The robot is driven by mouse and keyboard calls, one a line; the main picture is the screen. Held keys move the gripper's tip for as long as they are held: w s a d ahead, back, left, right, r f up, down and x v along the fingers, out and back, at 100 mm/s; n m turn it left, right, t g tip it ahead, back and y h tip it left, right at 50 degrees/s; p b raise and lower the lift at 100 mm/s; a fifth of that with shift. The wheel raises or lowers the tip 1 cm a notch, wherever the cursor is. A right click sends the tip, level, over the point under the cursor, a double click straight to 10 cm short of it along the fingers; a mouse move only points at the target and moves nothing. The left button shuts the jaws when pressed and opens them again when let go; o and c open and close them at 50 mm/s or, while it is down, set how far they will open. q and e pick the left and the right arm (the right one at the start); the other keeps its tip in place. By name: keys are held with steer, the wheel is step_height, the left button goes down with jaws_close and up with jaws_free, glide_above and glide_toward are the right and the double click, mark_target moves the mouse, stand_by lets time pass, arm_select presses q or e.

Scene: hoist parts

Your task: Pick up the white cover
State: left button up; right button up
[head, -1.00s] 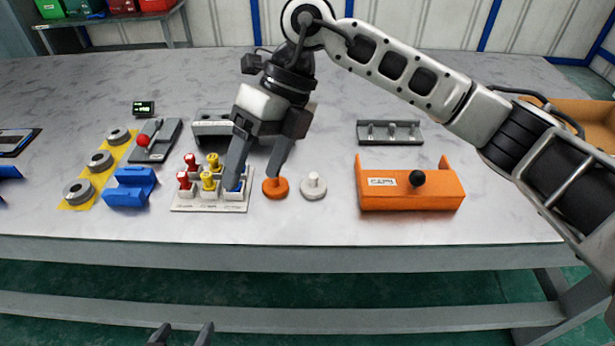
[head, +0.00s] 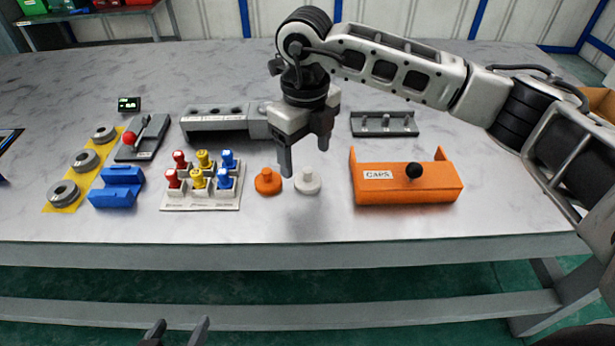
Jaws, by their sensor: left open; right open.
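The white cover (head: 307,183), a round disc with an upright knob, stands on the table near the front middle. An orange cover (head: 267,182) of like shape stands just left of it. My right gripper (head: 305,161) is open and empty, pointing down above and slightly behind the white cover. One finger hangs between the two covers in the picture; I cannot tell its exact height. My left gripper (head: 178,331) is open and empty at the bottom edge, low in front of the table.
A white tray (head: 200,207) with red, yellow and blue pieces stands left of the covers. An orange CAPS box (head: 407,190) with a black knob is to the right. A grey block (head: 214,123) and a grey pegged rack (head: 384,124) lie behind. The front strip of table is clear.

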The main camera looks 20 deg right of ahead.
mark_target(307, 169)
step_height(307, 169, down, 5)
steer(key=shift+d+f, duration=0.1)
steer(key=shift+d, duration=0.05)
steer(key=shift+c, duration=0.2)
steer(key=c, duration=1)
steer(key=shift+o, duration=0.2)
